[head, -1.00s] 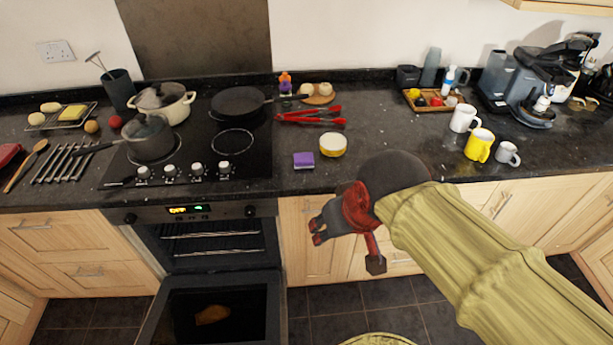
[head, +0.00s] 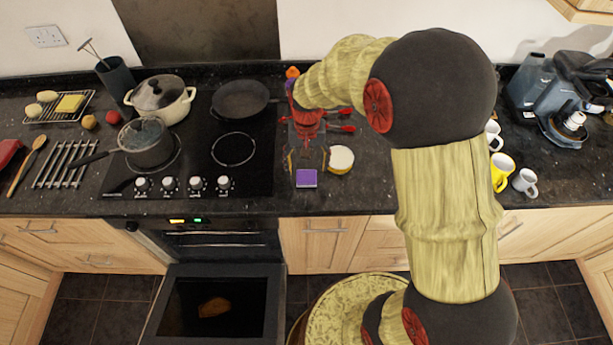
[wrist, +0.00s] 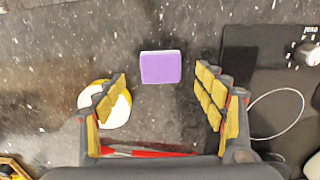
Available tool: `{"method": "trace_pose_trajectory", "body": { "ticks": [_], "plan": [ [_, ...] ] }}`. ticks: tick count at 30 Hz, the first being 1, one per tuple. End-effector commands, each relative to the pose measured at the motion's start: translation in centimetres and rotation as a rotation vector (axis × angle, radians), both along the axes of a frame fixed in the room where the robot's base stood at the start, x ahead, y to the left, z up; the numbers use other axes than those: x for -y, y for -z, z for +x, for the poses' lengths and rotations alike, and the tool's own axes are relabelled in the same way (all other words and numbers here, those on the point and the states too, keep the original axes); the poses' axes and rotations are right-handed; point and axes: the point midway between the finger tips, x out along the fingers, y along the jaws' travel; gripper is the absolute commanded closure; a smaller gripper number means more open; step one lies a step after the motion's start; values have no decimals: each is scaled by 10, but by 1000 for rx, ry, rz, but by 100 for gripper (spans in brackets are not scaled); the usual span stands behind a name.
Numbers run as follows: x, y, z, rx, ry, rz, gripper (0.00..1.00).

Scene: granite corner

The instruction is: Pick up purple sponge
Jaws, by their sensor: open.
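The purple sponge (head: 306,178) lies flat on the dark granite counter, just right of the hob, near the front edge. In the wrist view the sponge (wrist: 161,68) has a thin white edge and sits ahead of and between the fingers. My gripper (head: 307,160) is above the counter just behind the sponge, pointing down. In the wrist view my gripper (wrist: 162,98) is wide open and empty, with a finger to each side of the sponge's line. It does not visibly touch the sponge.
A yellow-and-white round tub (head: 341,159) stands right beside the sponge, close to one finger. Red tongs (head: 342,120) lie behind. The black hob (head: 190,150) is left. Mugs (head: 502,170) stand at the right. The oven door (head: 215,305) hangs open below.

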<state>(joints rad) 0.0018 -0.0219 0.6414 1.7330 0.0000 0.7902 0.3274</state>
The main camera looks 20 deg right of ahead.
Motion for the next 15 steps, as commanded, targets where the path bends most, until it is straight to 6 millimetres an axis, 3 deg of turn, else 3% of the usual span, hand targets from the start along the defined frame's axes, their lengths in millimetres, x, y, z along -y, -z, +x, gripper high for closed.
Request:
{"method": "trace_pose_trajectory", "body": {
  "ticks": [15],
  "plan": [
    [0, 57, 3, -1, -1, 0, 30]
  ]
}}
